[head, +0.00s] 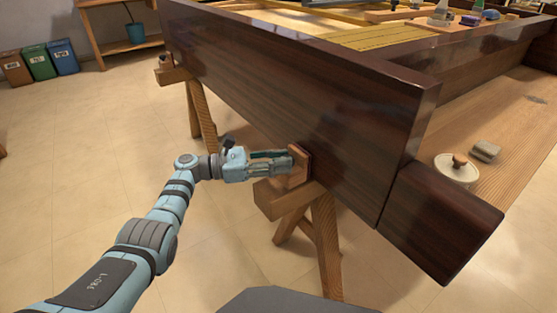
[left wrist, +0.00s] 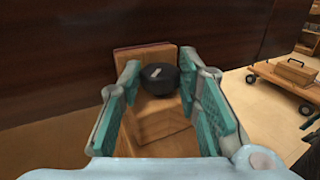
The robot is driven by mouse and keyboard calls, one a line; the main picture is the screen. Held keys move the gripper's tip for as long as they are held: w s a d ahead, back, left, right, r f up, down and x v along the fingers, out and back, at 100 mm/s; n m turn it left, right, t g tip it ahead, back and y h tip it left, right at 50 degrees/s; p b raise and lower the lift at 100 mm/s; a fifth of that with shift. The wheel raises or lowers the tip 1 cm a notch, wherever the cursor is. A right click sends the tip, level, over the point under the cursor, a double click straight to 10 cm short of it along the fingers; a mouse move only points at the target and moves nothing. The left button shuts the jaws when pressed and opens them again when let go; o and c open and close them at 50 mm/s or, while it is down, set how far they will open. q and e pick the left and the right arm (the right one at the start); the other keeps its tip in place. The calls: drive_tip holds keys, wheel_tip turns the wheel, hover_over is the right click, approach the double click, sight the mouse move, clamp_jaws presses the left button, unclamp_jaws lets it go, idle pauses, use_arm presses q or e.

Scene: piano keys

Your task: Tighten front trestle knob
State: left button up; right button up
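The front trestle knob (left wrist: 160,78) is round and black with a pale mark, on a wooden block (left wrist: 145,58) against the dark piano case, in the left wrist view. My left gripper (left wrist: 160,72) is open, its two teal-padded fingers at either side of the knob. A narrow gap shows at the left finger; contact at the right finger is unclear. In the head view, my left gripper (head: 290,160) reaches the block at the top of the front trestle (head: 327,240), and its fingers hide the knob. My right gripper is not in view.
The dark piano case (head: 290,100) rests on the trestles, with another trestle (head: 200,110) farther back. Several bins (head: 38,64) stand far left.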

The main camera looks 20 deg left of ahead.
use_arm(q)
drive_tip(key=o, duration=0.3)
drive_tip(key=shift+o, duration=0.2)
drive_tip(key=shift+a, duration=0.15)
drive_tip(key=v, duration=1.2)
drive_tip(key=shift+c, duration=0.6)
